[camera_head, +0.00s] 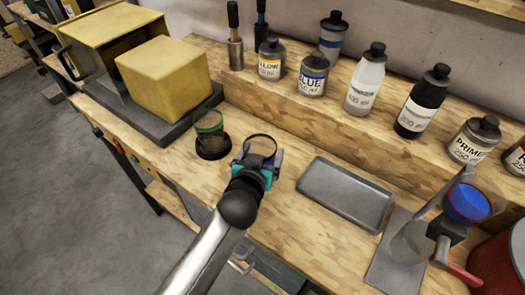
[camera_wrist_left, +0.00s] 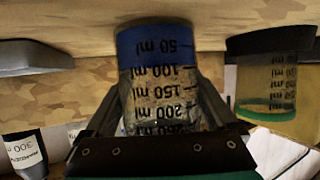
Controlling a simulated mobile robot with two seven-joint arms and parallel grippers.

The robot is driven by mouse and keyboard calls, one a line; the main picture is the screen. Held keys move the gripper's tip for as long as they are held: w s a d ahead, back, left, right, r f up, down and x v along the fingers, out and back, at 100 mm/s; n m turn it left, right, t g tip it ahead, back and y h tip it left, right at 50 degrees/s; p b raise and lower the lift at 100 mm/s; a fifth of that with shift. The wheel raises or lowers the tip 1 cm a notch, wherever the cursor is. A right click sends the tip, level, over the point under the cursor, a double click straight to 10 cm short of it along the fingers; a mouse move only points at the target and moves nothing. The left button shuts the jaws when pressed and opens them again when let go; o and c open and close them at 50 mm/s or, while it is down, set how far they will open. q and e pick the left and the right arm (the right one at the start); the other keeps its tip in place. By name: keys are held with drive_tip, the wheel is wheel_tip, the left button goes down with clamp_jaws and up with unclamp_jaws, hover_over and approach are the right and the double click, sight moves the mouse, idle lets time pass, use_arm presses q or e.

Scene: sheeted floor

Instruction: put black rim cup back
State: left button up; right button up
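My left gripper (camera_head: 256,170) is over the bench, right of the green rim cup (camera_head: 208,121). Its fingers lie on both sides of a clear measuring cup with a black rim (camera_head: 262,136). In the left wrist view the black rim cup (camera_wrist_left: 160,80) appears upside down, with ml marks and blue at its base; the gripper (camera_wrist_left: 165,105) is shut on it. I cannot tell whether its base touches the bench. The green rim cup stands in a round black holder (camera_head: 213,147), also in the wrist view (camera_wrist_left: 268,42). My right gripper is not in view.
A grey tray (camera_head: 346,192) lies to the right on the wooden bench. Beyond it is a stand with a blue-filled cup (camera_head: 467,203). A yellow block (camera_head: 165,78) sits on a dark slab at left. Several paint bottles (camera_head: 365,82) line the raised shelf behind.

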use_arm(q)
drive_tip(key=shift+o, duration=0.5)
drive_tip(key=shift+r, duration=0.1)
drive_tip(key=shift+s+r, duration=0.1)
drive_tip(key=shift+r, duration=0.05)
drive_tip(key=p+v, duration=0.2)
drive_tip(key=v, duration=0.9)
drive_tip(key=shift+s+a, duration=0.2)
drive_tip(key=shift+s, duration=0.2)
drive_tip(key=shift+r, duration=0.1)
